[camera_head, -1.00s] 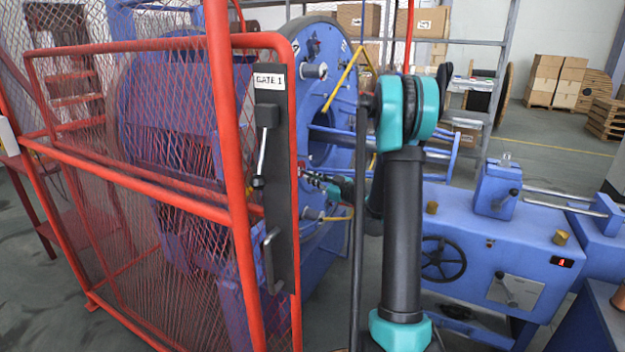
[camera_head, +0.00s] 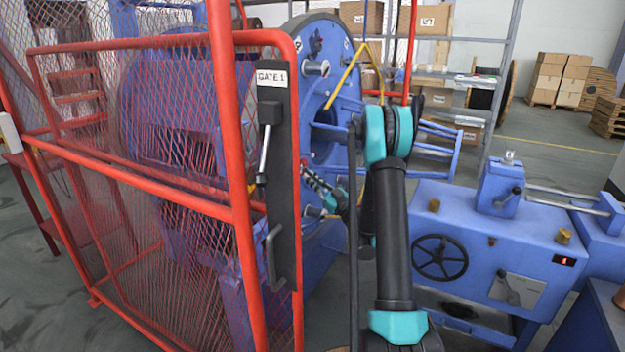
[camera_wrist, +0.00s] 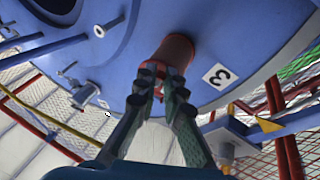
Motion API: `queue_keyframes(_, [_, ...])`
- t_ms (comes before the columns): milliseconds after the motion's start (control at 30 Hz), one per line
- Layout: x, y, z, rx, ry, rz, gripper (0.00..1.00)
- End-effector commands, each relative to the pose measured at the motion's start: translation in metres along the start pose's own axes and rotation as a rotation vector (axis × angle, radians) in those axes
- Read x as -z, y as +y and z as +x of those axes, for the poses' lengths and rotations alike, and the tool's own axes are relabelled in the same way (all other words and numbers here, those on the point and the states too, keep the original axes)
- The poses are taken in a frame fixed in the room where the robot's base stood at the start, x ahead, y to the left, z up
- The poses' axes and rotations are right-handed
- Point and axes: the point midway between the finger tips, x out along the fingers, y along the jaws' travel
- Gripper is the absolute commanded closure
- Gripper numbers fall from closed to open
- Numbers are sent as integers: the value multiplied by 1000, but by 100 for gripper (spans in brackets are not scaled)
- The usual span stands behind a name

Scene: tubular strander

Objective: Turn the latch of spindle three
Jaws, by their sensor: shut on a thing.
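In the wrist view, a reddish-brown cylindrical spindle (camera_wrist: 176,52) stands out from the blue disc (camera_wrist: 225,30), beside a white plate marked 3 (camera_wrist: 220,76). My gripper (camera_wrist: 164,90) is at the spindle's free end, its two fingers shut on a small reddish piece there, which I take for the latch. The fingers cover most of that piece, so its angle cannot be told. In the head view, my gripper (camera_head: 310,178) is small at the disc's face, just right of the gate post. The spindle cannot be made out clearly there.
A red mesh gate with a dark GATE 1 panel (camera_head: 280,200) stands close left of my arm. Yellow bars (camera_head: 345,75) cross near the disc. A blue machine cabinet with a handwheel (camera_head: 440,257) stands at right. Open floor lies behind it.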

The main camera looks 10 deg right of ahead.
Motion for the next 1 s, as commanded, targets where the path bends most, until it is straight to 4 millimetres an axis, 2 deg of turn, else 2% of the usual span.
queue_keyframes(233, [0, 0, 0, 1, 0, -1, 100])
queue_keyframes(267, [0, 0, 0, 1, 0, -1, 88])
queue_keyframes(400, [0, 0, 0, 1, -1, -1, 71])
queue_keyframes(433, [0, 0, 0, 1, -1, -1, 70])
queue_keyframes(767, [1, 0, 0, 2, -8, -3, 70])
queue_keyframes(1000, [6, 2, -2, 29, -89, -27, 70])
